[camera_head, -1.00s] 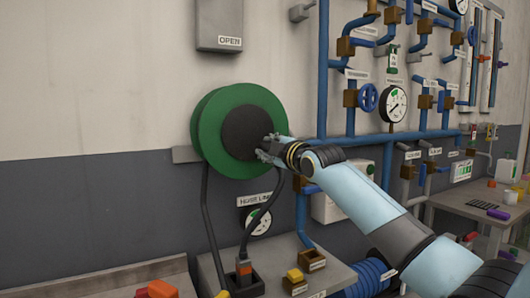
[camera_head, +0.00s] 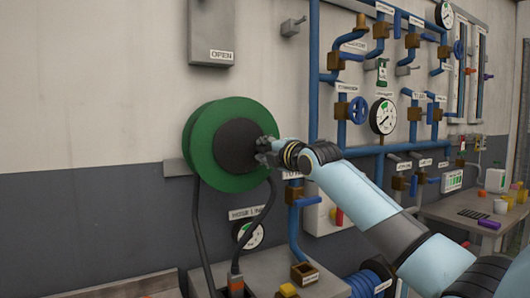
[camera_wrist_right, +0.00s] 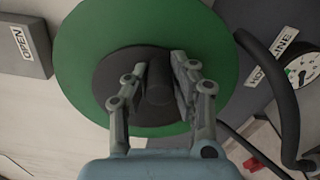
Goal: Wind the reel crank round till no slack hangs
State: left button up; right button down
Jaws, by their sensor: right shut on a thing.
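A green reel (camera_head: 205,140) with a dark hub (camera_head: 236,148) is mounted on the wall left of centre. A black hose hangs from it, one run down its left side (camera_head: 203,235) and another on the right (camera_head: 262,215). My right gripper (camera_head: 264,152) is at the right side of the hub. In the right wrist view my right gripper (camera_wrist_right: 160,85) has its fingers on both sides of a dark round crank handle (camera_wrist_right: 159,92) in front of the hub, shut on it. The crank's arm is hidden. My left gripper is out of view.
A round gauge (camera_head: 249,234) hangs below the reel, behind the hose. Blue pipes (camera_head: 315,90) with valves stand close on the right. A bench (camera_head: 265,270) with small blocks is below. A grey box marked OPEN (camera_head: 211,30) is above.

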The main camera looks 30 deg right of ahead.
dwell(0.3)
jog(key=c, duration=1.1)
grip_release()
jog(key=s, duration=1.2)
jog(key=shift+a, duration=0.4)
